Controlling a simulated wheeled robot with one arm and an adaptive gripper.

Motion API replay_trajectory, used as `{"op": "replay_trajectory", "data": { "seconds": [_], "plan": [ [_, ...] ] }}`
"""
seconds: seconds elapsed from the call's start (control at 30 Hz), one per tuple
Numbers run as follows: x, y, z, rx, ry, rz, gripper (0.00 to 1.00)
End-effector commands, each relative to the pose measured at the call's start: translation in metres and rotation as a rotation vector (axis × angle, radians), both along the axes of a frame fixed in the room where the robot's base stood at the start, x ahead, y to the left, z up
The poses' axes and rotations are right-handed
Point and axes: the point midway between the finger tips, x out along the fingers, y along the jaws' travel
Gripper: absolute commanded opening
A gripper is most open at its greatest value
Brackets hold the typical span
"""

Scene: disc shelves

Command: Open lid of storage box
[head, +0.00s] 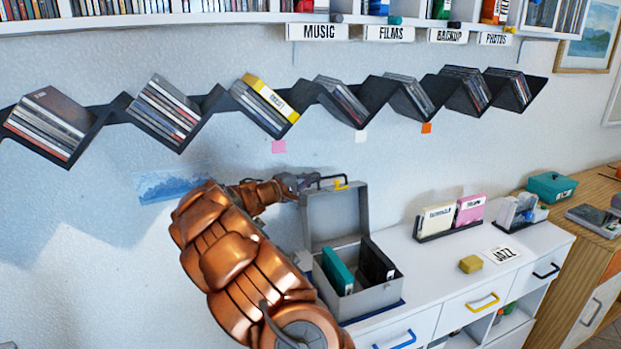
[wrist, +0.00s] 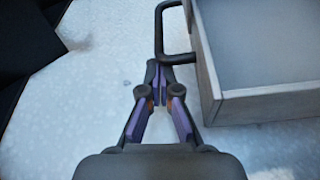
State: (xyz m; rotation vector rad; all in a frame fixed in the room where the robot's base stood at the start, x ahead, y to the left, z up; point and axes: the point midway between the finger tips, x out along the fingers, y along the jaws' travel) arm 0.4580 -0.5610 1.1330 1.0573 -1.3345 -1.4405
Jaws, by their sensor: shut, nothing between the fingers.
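The grey storage box (head: 372,296) stands on the white cabinet with its lid (head: 332,217) raised about upright at the back. Inside the box are a teal case (head: 337,271) and black cases (head: 376,264). The lid has a black handle at its top edge and a yellow latch (head: 341,184). My gripper (head: 308,181) is beside the lid's upper left edge, near the handle. In the wrist view my gripper (wrist: 157,84) is shut and empty, its tips close to the black handle (wrist: 160,35) of the lid (wrist: 265,55). I cannot tell whether they touch.
The zigzag wall shelf (head: 210,100) with discs runs above my arm.

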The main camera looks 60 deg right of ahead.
Motion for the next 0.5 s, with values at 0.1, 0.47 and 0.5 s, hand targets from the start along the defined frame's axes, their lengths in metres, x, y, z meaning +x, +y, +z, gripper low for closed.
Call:
{"op": "replay_trajectory", "data": {
  "seconds": [0.1, 0.47, 0.5],
  "plan": [
    [0.0000, 0.0000, -0.0001, 0.000, 0.000, 0.000, 0.00],
    [-0.0039, 0.0024, -0.0013, -0.015, -0.021, 0.000, 0.00],
    [-0.0053, 0.0033, -0.0009, -0.020, -0.028, 0.000, 0.00]
  ]
}}
